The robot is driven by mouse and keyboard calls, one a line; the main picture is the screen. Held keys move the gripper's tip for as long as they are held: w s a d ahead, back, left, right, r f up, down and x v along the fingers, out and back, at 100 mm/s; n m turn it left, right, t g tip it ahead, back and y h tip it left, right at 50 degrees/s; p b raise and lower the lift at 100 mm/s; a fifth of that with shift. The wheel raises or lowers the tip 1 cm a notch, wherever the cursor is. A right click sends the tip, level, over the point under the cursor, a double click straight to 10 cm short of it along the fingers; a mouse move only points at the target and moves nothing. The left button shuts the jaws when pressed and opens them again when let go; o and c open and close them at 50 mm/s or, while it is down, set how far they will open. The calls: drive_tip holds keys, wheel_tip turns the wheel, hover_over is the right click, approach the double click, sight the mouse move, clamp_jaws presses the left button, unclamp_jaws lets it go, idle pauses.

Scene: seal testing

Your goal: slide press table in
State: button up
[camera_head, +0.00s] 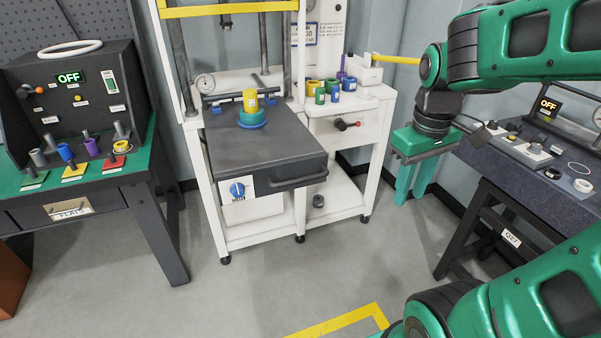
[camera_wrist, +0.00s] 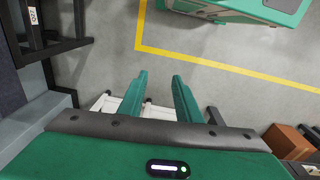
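The press table (camera_head: 262,150) is a dark grey sliding slab in the white press frame (camera_head: 196,180). It sticks out toward me, past the front of the frame. A handle (camera_head: 298,178) runs along its front edge. A yellow cylinder (camera_head: 250,101) stands on a blue and green round base (camera_head: 252,120) on top of it. My gripper (camera_head: 413,185) is to the right of the press table, apart from it, with its fingers pointing down. In the wrist view the two green fingers (camera_wrist: 160,98) are apart with nothing between them.
Several coloured cylinders (camera_head: 320,92) stand on the white shelf to the right of the press table. A green-topped bench (camera_head: 95,185) stands left, a dark bench (camera_head: 530,190) right. The floor in front is clear.

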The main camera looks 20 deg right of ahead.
drive_tip(key=w+a+r+n, duration=0.2)
drive_tip(key=w+a+n, duration=0.4)
drive_tip(key=w+n, duration=0.3)
drive_tip(key=n+t, duration=0.2)
drive_tip(key=n, duration=0.7)
approach(301, 178)
drive_tip(key=x, duration=0.8)
clamp_jaws()
